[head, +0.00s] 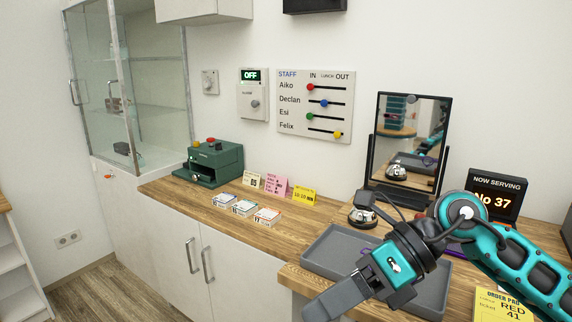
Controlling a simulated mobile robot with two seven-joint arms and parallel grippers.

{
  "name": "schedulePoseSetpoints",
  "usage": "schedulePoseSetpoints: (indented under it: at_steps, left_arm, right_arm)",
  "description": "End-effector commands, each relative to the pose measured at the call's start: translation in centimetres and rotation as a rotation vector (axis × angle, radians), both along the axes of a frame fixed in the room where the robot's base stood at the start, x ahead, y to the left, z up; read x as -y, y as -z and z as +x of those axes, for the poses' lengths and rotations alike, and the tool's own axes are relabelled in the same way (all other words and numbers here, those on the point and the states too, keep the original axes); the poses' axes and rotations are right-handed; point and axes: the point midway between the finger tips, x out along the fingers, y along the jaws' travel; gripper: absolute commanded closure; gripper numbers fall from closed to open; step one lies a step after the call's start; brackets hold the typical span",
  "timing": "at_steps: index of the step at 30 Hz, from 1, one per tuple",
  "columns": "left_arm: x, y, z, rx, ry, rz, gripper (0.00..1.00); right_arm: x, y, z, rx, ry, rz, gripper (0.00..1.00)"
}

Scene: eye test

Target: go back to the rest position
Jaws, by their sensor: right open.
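My right gripper (337,254) is in the lower right, its arm coming in from the right edge. Its two dark fingers are spread wide apart with nothing seen between them. It is in front of the grey tray (325,245) on the wooden counter and hides part of it. Whether it touches the tray cannot be told. My left gripper is not in view.
A silver bell (362,217) and a black-framed mirror (410,140) stand behind my right gripper. A number display (497,196) stands at right. A green machine (212,163), small boxes (243,209) and cards (276,187) sit left. A glass cabinet (100,85) stands far left.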

Motion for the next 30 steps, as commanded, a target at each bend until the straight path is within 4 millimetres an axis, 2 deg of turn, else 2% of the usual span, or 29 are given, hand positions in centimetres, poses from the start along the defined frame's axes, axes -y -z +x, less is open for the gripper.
schedulePoseSetpoints:
  at_steps: [1, 3, 6, 10, 14, 17, 20, 21, 23, 24, 27, 30]
  left_arm:
    - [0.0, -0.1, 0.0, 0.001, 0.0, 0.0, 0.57]
    - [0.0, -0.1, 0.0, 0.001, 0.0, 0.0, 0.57]
    - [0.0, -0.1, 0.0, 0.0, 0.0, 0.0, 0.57]
    - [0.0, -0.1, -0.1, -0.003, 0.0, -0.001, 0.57]
    - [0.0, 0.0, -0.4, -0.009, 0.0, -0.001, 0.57]
    - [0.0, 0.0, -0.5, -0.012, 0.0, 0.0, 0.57]
    - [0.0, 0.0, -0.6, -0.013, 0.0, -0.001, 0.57]
    - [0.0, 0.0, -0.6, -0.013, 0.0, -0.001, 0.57]
    - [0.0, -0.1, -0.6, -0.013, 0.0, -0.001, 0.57]
    - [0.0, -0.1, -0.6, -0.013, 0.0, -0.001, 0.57]
    - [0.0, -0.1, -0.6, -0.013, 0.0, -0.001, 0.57]
    - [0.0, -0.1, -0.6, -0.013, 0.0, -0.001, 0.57]
  right_arm:
    - [-1.6, -0.1, -0.8, -0.085, 0.016, 0.122, 0.4]
    - [-3.2, -1.0, -1.3, -0.207, 0.064, 0.303, 0.4]
    - [-4.4, -2.2, -1.1, -0.397, 0.168, 0.55, 0.4]
    - [-3.8, -2.5, 0.9, -0.663, 0.365, 0.839, 0.4]
    - [-1.2, -0.2, 3.6, -0.947, 0.621, 1.082, 0.4]
    - [1.6, 3.9, 5.2, -1.17, 0.859, 1.231, 0.4]
    - [4.7, 9.7, 5.4, -1.395, 1.124, 1.343, 0.4]
    - [5.9, 12.4, 5.0, -1.487, 1.238, 1.375, 0.4]
    - [7.7, 16.5, 3.8, -1.617, 1.411, 1.409, 0.4]
    - [8.6, 19.1, 2.6, -1.696, 1.519, 1.422, 0.4]
    - [10.4, 24.6, -0.7, -1.863, 1.759, 1.427, 0.4]
    - [11.5, 28.5, -4.0, -1.984, 1.94, 1.41, 0.4]
